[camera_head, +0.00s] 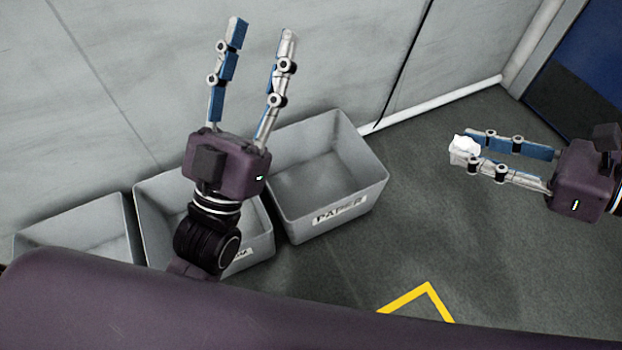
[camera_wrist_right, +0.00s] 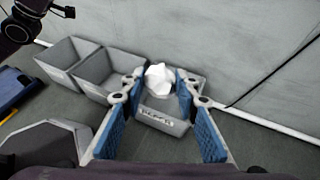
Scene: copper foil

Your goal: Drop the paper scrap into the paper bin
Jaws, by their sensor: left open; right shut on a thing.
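The paper scrap is a crumpled white ball (camera_head: 464,148). My right gripper (camera_head: 468,152) is shut on it, to the right of the paper bin and apart from it. In the right wrist view the scrap (camera_wrist_right: 158,84) sits between the fingertips, with the bin (camera_wrist_right: 163,124) behind it. The paper bin (camera_head: 345,196) is a grey open box labelled PAPER on its front; its visible inside looks empty in the head view. My left gripper (camera_head: 262,35) is open and empty, raised in front of the wall above the bins.
A second grey bin (camera_head: 153,205) stands left of the paper bin, partly hidden by my left arm. A third grey bin (camera_head: 75,230) is further left. A wall (camera_head: 345,60) rises behind the bins.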

